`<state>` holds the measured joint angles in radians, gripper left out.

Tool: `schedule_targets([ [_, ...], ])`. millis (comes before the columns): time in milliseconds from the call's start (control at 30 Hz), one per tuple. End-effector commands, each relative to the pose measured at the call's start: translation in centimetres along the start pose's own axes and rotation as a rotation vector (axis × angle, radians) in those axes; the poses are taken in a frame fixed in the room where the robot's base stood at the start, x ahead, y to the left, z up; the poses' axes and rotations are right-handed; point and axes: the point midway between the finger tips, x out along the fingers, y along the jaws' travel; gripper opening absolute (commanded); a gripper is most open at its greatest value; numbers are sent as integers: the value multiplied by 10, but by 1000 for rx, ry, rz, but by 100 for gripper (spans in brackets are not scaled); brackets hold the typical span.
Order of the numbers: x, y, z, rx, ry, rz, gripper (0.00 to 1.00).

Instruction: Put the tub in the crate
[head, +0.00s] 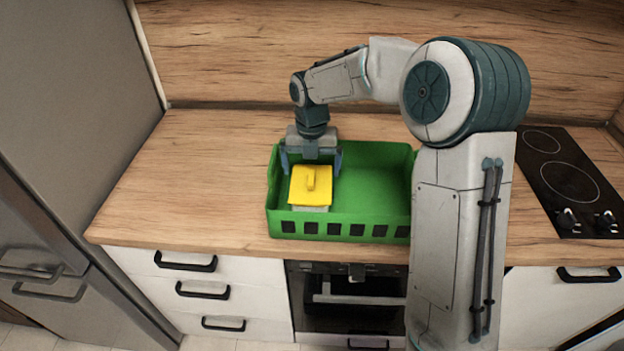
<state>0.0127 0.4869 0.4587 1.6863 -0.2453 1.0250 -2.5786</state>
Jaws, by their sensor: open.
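My gripper (311,166) is open, just behind and above the tub, with one finger to each side. I cannot tell whether the fingers touch the tub. My arm hides the crate's right end, and the tub's lower part is partly hidden by the crate's front wall.
A black hob (571,180) lies at the right of the worktop. A grey fridge (75,110) stands at the left. The wooden splashback (240,50) rises behind. The worktop (190,180) left of the crate is clear. Drawers and an oven are below.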

Motion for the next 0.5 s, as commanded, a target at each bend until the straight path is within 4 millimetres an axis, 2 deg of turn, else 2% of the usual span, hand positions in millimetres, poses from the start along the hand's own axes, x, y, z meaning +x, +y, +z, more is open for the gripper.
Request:
schedule_targets([
  [33, -11, 0, 1, 0, -4, 2, 100],
  [200, -42, 0, 1, 1, -3, 1, 100],
  [333, -56, 0, 0, 0, -1, 1, 100],
  [500, -63, 0, 0, -1, 0, 1, 100],
])
